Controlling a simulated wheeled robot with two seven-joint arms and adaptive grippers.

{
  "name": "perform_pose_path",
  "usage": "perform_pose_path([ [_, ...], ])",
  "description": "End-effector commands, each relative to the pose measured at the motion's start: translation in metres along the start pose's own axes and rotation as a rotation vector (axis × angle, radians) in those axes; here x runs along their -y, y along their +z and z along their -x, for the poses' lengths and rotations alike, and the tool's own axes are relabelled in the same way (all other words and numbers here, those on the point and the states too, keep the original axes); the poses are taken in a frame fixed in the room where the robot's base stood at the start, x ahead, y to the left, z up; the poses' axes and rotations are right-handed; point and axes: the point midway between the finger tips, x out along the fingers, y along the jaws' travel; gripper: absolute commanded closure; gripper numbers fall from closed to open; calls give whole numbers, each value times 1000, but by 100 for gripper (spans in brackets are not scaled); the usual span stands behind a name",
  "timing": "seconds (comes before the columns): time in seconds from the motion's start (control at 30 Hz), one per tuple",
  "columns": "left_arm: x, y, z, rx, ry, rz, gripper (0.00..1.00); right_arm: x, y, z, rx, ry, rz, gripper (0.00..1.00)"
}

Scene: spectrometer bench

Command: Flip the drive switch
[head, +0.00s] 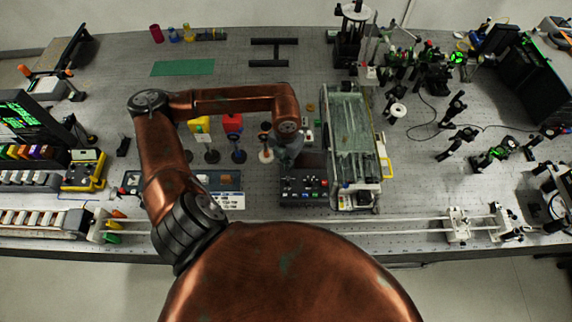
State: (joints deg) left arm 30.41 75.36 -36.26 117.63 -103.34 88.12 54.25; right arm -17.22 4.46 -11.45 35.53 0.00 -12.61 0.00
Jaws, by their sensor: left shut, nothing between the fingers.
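A dark control box (304,198) with several small knobs, buttons and switches stands near the front middle of the bench. The controls are too small to tell which one is the drive switch or how it is set. My left gripper (284,163) points down just behind the box's left rear corner, at the end of my copper-coloured left arm. It is shut and empty. Whether it touches anything cannot be told from this angle. My right gripper is not in view.
A long glass-topped case (351,130) stands just right of the control box. Several posts with coloured tops stand left of the gripper, including a red one (233,123). A rail (380,224) runs along the front edge. Optical mounts crowd the right side.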

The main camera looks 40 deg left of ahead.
Motion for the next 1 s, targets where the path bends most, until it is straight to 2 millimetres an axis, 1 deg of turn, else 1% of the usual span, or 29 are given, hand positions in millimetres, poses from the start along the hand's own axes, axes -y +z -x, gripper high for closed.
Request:
perform_pose_path([
  [0.17, 0, 0, 9, -1, 1, 0, 100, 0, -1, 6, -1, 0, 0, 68],
  [0.9, 0, 0, 66, -1, 0, 0, 100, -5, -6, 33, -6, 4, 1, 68],
  [1.0, 0, 0, 70, -1, 0, 0, 100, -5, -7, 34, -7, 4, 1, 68],
])
